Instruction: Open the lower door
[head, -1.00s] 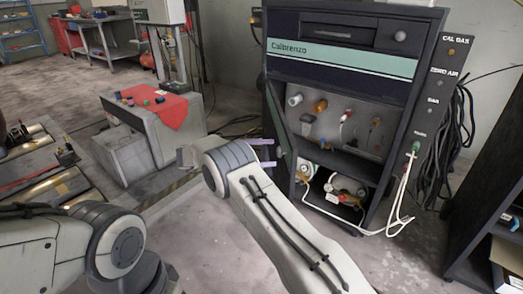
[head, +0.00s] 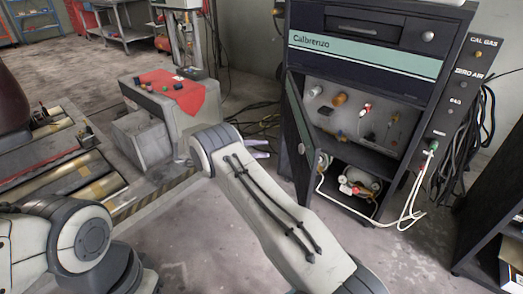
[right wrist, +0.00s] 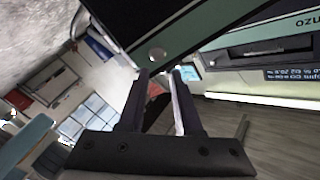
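The lower door (head: 299,135) of the Calbrenzo cabinet (head: 345,77) stands ajar, swung out at the cabinet's left side. Fittings and gauges show inside the compartment. My right gripper (head: 262,148) is left of the door in the head view, partly hidden behind my own arm. In the right wrist view the right gripper (right wrist: 161,73) is open with nothing between its fingers. A dark panel with a teal border, seemingly the door, and a round knob (right wrist: 156,54) show just beyond the fingertips. My left gripper is out of view.
A white hose (head: 408,200) hangs at the cabinet's right front. A grey block with a red cloth (head: 190,98) stands left of my right arm. A dark shelf (head: 497,215) stands at the right. Bare floor lies before the cabinet.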

